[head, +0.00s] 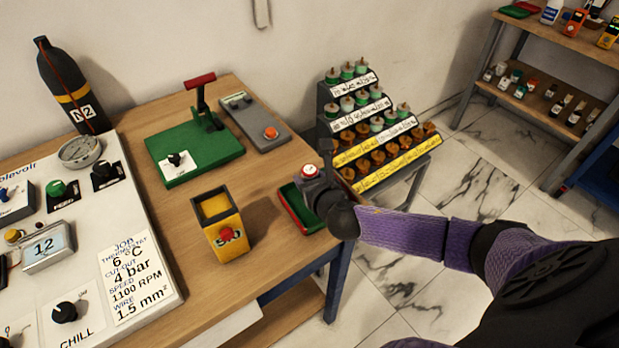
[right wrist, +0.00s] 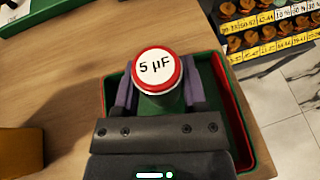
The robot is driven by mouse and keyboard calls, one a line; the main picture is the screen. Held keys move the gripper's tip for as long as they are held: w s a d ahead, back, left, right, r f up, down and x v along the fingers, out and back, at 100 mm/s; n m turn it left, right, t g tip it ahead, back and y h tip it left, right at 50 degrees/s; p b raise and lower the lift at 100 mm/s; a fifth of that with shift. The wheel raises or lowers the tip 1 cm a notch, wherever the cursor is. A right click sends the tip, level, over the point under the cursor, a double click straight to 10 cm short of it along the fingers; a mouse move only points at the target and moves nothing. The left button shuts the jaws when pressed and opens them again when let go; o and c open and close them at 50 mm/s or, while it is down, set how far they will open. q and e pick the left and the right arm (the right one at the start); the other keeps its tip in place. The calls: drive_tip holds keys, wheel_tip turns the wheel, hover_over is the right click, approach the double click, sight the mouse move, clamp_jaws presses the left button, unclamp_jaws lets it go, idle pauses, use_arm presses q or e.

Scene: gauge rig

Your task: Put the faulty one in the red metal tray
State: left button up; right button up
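My right gripper (head: 322,180) is over a small tray (head: 297,218) at the table's right edge. In the right wrist view the gripper (right wrist: 160,97) is shut on a green capacitor (right wrist: 158,101), whose white, red-rimmed top reads "5 µF". The capacitor's top (head: 310,171) also shows in the head view. The tray shows both red and green surfaces; its red wall (right wrist: 236,115) is right of the gripper. The gripper hides much of the tray, and I cannot tell whether the capacitor touches its floor. My left gripper is not in view.
A stepped rack (head: 372,130) of labelled parts stands beyond the table. On the table are a yellow bin (head: 222,232), a green press (head: 192,148), a grey box with an orange button (head: 255,125) and a white gauge panel (head: 120,225). Bare wood lies around the yellow bin.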

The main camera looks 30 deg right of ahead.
drive_tip(key=o, duration=0.4)
drive_tip(key=shift+c, duration=0.2)
drive_tip(key=shift+s+r, duration=0.3)
drive_tip(key=p+v, duration=0.4)
drive_tip(key=v, duration=0.7)
drive_tip(key=shift+a, duration=0.1)
drive_tip(key=shift+s, duration=0.15)
